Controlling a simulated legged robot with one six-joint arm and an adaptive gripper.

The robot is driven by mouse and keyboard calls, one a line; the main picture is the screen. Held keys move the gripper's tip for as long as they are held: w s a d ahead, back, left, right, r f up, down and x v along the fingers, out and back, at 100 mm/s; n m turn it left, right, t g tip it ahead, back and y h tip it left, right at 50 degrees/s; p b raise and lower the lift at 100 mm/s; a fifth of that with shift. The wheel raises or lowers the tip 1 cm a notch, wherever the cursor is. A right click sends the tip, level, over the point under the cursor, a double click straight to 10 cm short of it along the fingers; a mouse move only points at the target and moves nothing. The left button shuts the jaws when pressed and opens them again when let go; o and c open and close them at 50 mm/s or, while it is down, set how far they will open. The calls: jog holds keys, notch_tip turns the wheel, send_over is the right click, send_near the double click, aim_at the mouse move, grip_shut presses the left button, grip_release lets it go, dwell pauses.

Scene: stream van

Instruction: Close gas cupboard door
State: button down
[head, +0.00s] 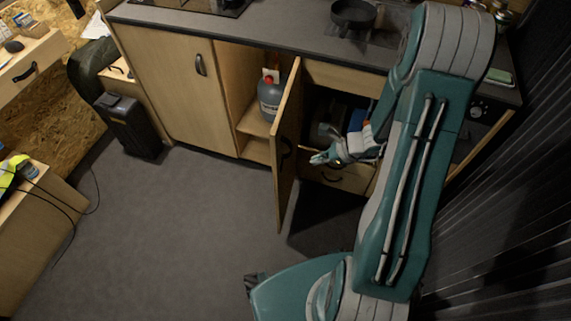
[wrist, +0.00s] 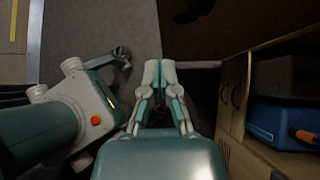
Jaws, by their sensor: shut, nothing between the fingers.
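The gas cupboard door (head: 287,150) stands open, swung out from the counter front and seen nearly edge-on in the head view. Its dark handle (head: 286,148) is on the side facing my gripper. A grey gas bottle (head: 270,100) stands inside the open cupboard. My gripper (head: 316,159) is shut and empty, just right of the door, near handle height. In the wrist view, the shut fingertips (wrist: 158,66) point toward a shadowed brown panel (wrist: 240,25), which appears to be the door. I cannot tell whether they touch it.
An open compartment with a blue box (wrist: 278,123) and a drawer below (head: 335,175) are right of the door. A closed cupboard door (head: 170,85) is to the left. A pan (head: 354,14) sits on the counter. A black case (head: 128,125) stands at left; the middle floor is clear.

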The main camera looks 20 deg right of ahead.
aim_at(277, 166)
jog(key=w+a+f, duration=0.1)
jog(key=a, duration=0.1)
jog(key=w+a+f, duration=0.2)
jog(key=a, duration=0.1)
jog(key=w+a+f, duration=0.1)
jog(key=a+f, duration=0.1)
jog(key=a, duration=0.1)
jog(key=shift+w+a, duration=0.2)
jog(key=shift+w, duration=0.1)
jog(key=shift+a, duration=0.15)
jog(key=shift+w+a, duration=0.1)
